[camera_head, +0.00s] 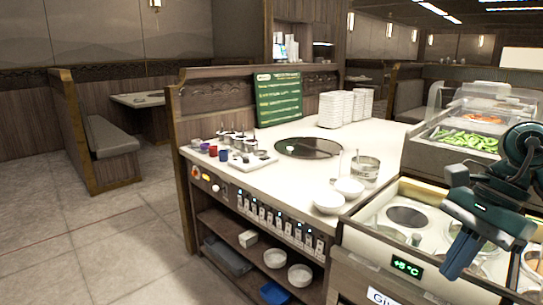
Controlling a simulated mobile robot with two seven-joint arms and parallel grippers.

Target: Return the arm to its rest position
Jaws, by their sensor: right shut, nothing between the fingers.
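My right gripper (455,268) is at the right side of the head view, with its arm coming in from the right edge. Its fingers are shut and empty, pointing down over the sauce-well counter (372,222). The counter has round wells, one with a dark round top (407,217), and a display reading +5 °C (407,267). The gripper and arm hide part of the wells behind them. My left gripper is not in view.
Two white bowls (328,202) and a metal pot (364,168) stand on the white countertop (300,185) left of the wells. A glass-covered food case (468,140) with green vegetables is behind my arm. Stacked white dishes (345,108) stand farther back. The floor at left is clear.

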